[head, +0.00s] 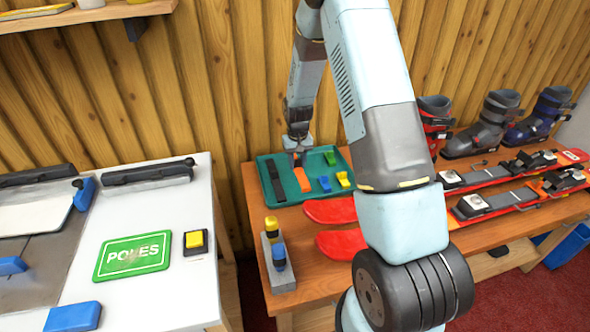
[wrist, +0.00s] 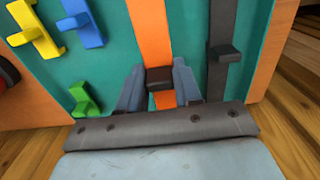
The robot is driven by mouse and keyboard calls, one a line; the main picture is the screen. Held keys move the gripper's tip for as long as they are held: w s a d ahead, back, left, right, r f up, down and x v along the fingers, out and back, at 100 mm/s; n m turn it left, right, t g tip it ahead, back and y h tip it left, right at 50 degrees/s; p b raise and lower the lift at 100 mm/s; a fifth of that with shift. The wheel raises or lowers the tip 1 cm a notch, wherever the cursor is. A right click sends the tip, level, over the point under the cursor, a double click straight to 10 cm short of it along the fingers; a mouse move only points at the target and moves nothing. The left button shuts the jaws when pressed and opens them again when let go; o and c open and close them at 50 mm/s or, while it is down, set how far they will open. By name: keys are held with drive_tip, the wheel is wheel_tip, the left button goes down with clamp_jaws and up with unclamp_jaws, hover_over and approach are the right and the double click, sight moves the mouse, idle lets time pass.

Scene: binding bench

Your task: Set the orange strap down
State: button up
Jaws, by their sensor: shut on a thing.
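The orange strap (head: 302,181) is over the green tray (head: 288,181) on the wooden bench, beside a black strap (head: 273,181). My gripper (head: 298,158) reaches down to the strap's far end. In the wrist view my gripper (wrist: 160,88) is shut on the dark block of the orange strap (wrist: 150,30), one finger on each side. The strap runs flat along the tray (wrist: 188,30), roughly parallel to the black strap (wrist: 220,50). I cannot tell whether the orange strap touches the tray floor.
A blue clip (head: 324,183), a yellow clip (head: 344,180) and a green clip (head: 330,158) lie on the tray's right side. Red skis (head: 340,243) lie in front and to the right. A grey block with yellow and blue tops (head: 277,268) stands at the bench's left edge.

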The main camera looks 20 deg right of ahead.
sight(296, 168)
drive_tip(key=shift+w+a+f, duration=0.1)
drive_tip(key=shift+w+f, duration=0.2)
drive_tip(key=shift+f, duration=1.6)
drive_tip(key=o, duration=1)
drive_tip(key=shift+f, duration=0.1)
drive_tip(key=shift+o, duration=0.2)
